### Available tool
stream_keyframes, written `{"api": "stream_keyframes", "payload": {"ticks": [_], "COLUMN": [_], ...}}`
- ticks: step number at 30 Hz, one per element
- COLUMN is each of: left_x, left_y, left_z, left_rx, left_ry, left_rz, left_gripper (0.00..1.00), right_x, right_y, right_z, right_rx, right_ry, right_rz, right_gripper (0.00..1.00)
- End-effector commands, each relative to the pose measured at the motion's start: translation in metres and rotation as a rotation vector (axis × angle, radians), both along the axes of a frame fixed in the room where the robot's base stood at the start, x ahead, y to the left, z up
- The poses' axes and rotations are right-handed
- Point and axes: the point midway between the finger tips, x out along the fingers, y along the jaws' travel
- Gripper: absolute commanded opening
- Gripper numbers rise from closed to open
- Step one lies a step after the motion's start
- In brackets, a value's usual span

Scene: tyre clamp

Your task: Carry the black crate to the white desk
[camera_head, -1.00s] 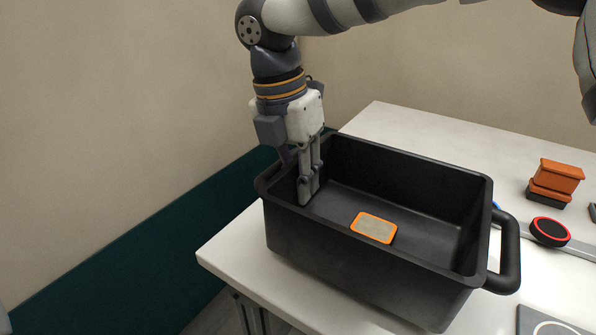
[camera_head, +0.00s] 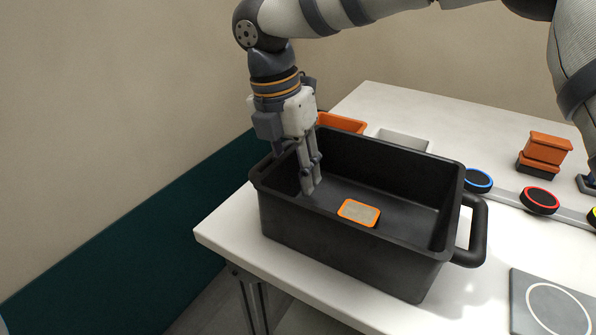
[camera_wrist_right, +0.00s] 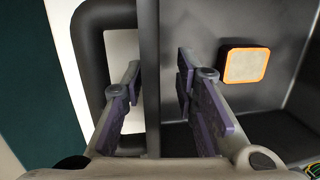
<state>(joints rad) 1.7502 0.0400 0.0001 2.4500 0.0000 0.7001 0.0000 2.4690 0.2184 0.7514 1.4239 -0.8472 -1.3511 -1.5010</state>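The black crate (camera_head: 345,240) stands on the near left part of the white desk (camera_head: 225,228) and looks upright. An orange-rimmed grey block (camera_head: 358,213) lies inside on its floor. My right gripper (camera_head: 309,188) reaches down over the crate's left end wall. In the right wrist view, the crate wall (camera_wrist_right: 148,50) runs between the two fingers (camera_wrist_right: 160,95). One finger is outside, in the gap by the handle (camera_wrist_right: 88,50), and the other inside. The fingers are apart, with a clear gap on the inner side.
An orange bin (camera_head: 342,123) and a pale tray (camera_head: 403,140) stand behind the crate. Right are a blue-ringed disc (camera_head: 478,180), a red-ringed disc (camera_head: 540,200), stacked orange boxes (camera_head: 545,152) and a grey plate (camera_head: 550,303). The desk's left edge is close to the crate.

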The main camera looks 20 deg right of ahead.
Motion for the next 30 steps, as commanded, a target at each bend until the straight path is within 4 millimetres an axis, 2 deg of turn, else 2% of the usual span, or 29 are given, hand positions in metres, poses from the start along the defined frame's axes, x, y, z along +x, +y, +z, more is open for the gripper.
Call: {"api": "stream_keyframes", "payload": {"ticks": [7,10,21,25,30], "left_x": [-0.001,-0.002,-0.008,-0.009,-0.009], "left_y": [0.000,0.000,0.000,0.000,0.000], "left_z": [-0.001,-0.002,-0.008,-0.009,-0.009], "left_rx": [0.000,0.000,0.000,0.000,0.000], "left_ry": [0.004,0.006,0.030,0.034,0.034], "left_rz": [0.000,0.000,0.000,0.000,0.000], "left_gripper": [0.00,0.00,0.00,0.00,0.00], "right_x": [0.000,0.001,0.005,0.005,0.005], "right_y": [0.001,0.002,0.019,0.022,0.023], "right_z": [-0.003,0.003,0.092,0.109,0.116], "right_rx": [0.002,0.002,0.002,0.001,0.001], "right_ry": [0.003,0.002,0.003,0.007,0.007], "right_rz": [0.001,0.001,0.000,0.001,0.001], "right_gripper": [0.30,0.30,0.30,0.30,0.30]}}
